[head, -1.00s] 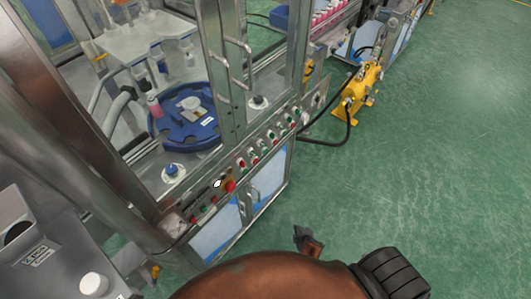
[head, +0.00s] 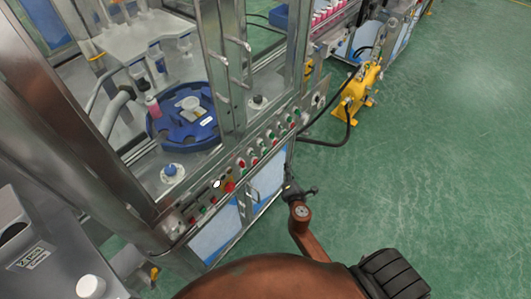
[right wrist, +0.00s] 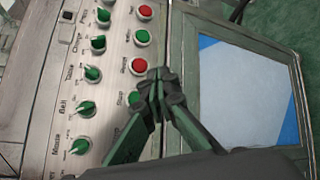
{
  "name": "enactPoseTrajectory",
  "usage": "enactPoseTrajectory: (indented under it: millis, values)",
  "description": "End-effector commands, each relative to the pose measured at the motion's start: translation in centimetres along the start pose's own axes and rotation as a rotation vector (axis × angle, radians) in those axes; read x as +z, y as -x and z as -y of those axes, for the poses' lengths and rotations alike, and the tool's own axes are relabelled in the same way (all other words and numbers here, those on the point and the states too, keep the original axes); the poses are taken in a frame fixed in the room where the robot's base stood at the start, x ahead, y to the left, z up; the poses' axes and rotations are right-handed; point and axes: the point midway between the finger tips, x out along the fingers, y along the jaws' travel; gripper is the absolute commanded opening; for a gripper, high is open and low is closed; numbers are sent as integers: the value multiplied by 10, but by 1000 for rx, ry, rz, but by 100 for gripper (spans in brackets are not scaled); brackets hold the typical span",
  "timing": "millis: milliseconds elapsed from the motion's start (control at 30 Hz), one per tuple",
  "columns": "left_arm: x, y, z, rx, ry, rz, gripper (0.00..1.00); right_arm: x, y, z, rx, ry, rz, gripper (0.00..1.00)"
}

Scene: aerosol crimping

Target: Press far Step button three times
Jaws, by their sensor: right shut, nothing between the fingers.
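The control panel (right wrist: 112,50) shows in the right wrist view with a column of red and green push buttons. A green button (right wrist: 134,98), with a label that seems to read Step, sits partly behind my fingers. My right gripper (right wrist: 158,76) is shut and empty, its tips beside the red button (right wrist: 138,66) just above that green one. I cannot tell whether they touch the panel. In the head view my right gripper (head: 289,188) is in front of the machine, right of the panel's button row (head: 265,146). My left gripper is not in view.
Green selector knobs (right wrist: 86,108) line the panel left of the buttons. A blue-windowed cabinet door (right wrist: 240,85) lies to the right. A blue round table (head: 160,130) is behind the glass. A yellow pump (head: 362,90) stands on the otherwise open green floor.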

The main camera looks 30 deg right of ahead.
Motion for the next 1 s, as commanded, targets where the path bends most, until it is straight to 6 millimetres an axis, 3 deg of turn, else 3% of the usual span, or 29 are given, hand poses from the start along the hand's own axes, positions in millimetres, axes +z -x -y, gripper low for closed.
enactPoseTrajectory:
  millis: [467, 1000]
  values:
    - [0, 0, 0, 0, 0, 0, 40, -2, -4, -4, 2, 1, 1, 0]
    - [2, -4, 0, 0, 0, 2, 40, -37, -51, -37, 1, 0, 0, 0]
